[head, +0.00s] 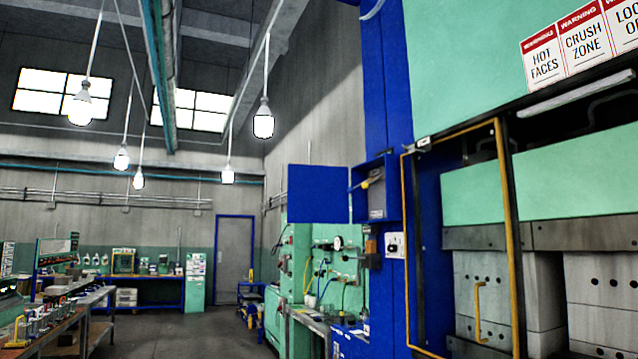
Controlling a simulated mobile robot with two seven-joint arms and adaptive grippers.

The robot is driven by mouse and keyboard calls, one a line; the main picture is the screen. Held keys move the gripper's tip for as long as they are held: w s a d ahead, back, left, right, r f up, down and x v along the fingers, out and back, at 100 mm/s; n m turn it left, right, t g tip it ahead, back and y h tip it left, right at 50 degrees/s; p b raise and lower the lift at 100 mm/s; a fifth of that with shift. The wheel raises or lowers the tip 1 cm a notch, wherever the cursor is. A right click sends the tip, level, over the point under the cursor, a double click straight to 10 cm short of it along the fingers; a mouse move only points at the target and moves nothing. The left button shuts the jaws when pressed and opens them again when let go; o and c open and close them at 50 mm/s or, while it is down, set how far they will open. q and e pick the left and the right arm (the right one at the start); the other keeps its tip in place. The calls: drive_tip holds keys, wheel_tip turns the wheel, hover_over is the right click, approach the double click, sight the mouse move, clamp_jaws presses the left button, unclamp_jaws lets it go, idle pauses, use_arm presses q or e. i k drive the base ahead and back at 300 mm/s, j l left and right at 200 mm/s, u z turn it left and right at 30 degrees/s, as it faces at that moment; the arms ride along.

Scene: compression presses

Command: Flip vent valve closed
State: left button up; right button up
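Neither of my grippers shows in the head view. A green panel (325,262) with a round gauge (338,243), hoses and small fittings stands beside the press. A small blue box (376,200) on the press's blue column has its door (318,193) swung open to the left. A yellowish lever-like part (372,180) shows at this box. I cannot tell which part is the vent valve, or its position; the fittings are too small to read.
The large green press (460,60) fills the right side, with a yellow-edged guard frame (510,240) and grey blocks (490,280) inside. A workbench (80,315) with several items runs along the left. The grey floor (185,335) between is open toward a far door (234,260).

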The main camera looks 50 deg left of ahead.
sight(364, 185)
drive_tip(key=u, duration=1.45)
drive_tip(key=i+j+z, duration=0.2)
drive_tip(key=i+j, duration=0.2)
drive_tip(key=i, duration=0.45)
drive_tip(key=i+j+z, duration=0.25)
drive_tip(key=i+j, duration=0.25)
drive_tip(key=i, duration=0.3)
drive_tip(key=i+j+z, duration=0.2)
drive_tip(key=i+j, duration=0.5)
drive_tip(key=i, duration=0.1)
